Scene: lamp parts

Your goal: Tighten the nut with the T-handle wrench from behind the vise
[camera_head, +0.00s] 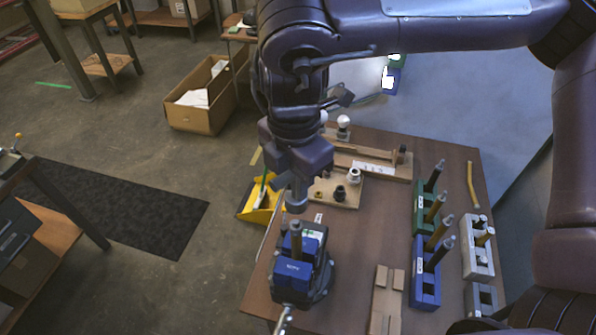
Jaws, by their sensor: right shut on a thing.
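The blue vise (293,272) stands at the near left edge of the wooden table. A grey upright part (296,232) stands at its top between the jaws. The nut is too small to make out. My right gripper (294,178) hangs above and slightly behind the vise, pointing down. It is shut on the grey T-handle wrench (297,204), whose lower end points down over the upright part. A small gap seems to show between them, but I cannot tell whether they touch. Most of the wrench handle is hidden by the gripper. My left gripper is out of view.
Green (426,206) and blue (425,285) holders with upright tools stand on the right of the table (360,245). A grey holder (477,247) is beside them. Bulbs and small parts sit on a wooden board (345,190) behind the vise.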

